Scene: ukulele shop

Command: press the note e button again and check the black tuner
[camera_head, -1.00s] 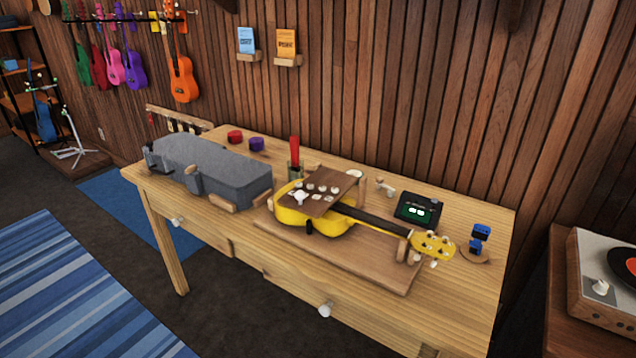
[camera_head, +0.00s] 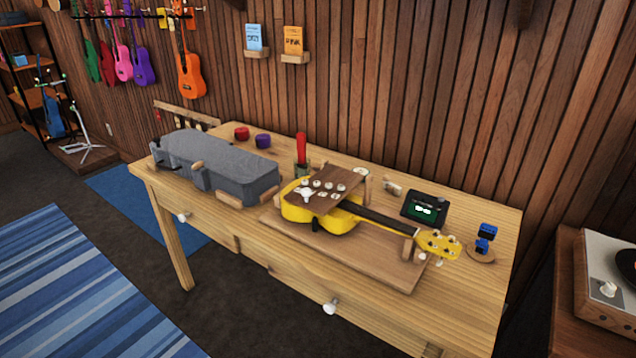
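A yellow ukulele (camera_head: 335,222) lies on a brown wooden board (camera_head: 400,275) on the workbench, its neck pointing right. A brown panel with several small pale buttons (camera_head: 322,191) sits over the ukulele's body; I cannot read which one is note e. A black tuner (camera_head: 424,206) stands behind the neck, its dark screen showing green and small white marks that are too small to read. Neither of my grippers is in view.
The wooden workbench (camera_head: 460,318) also holds a grey case (camera_head: 222,165) at left, red and purple round pieces, a red item in a holder (camera_head: 301,150), and blue blocks (camera_head: 486,238) at right. A record player (camera_head: 606,290) stands far right.

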